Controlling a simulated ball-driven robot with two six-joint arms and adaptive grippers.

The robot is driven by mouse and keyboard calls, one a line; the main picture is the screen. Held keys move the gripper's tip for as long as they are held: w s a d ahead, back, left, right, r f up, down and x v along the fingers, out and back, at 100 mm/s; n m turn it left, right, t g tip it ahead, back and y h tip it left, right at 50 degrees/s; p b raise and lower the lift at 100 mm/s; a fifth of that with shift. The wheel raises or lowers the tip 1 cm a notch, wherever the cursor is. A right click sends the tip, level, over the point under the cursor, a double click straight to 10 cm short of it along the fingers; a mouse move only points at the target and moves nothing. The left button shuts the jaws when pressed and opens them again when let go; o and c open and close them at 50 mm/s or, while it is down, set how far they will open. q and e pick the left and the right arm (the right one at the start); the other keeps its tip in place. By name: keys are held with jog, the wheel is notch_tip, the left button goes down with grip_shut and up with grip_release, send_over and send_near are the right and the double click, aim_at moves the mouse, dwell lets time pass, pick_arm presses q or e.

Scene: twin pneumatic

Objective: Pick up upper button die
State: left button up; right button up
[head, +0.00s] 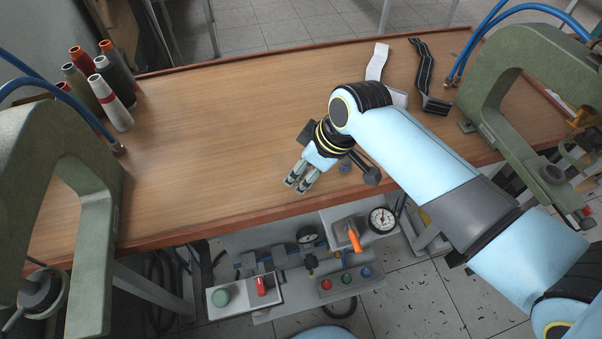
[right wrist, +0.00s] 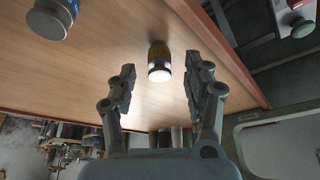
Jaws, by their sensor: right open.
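A small dark cylindrical die (right wrist: 159,62) with a bright whitish end is on the wooden table in the right wrist view, centred between the finger lines. I cannot tell which is the upper button die. My right gripper (head: 295,186) is open, pointing down at the table near its front edge; its fingers (right wrist: 160,75) stand apart with the dark die between or beyond them, contact unclear. My left gripper is out of view.
Green presses stand left (head: 95,165) and right (head: 485,100). Thread spools (head: 112,105) fill the back left corner. A white strip (head: 378,62) and a black strap (head: 424,75) lie at the back right. A control panel (head: 300,265) hangs below the front edge. The table's left middle is clear.

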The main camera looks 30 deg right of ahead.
jog(key=shift+x, duration=0.8)
grip_shut()
jog(key=shift+r, duration=0.1)
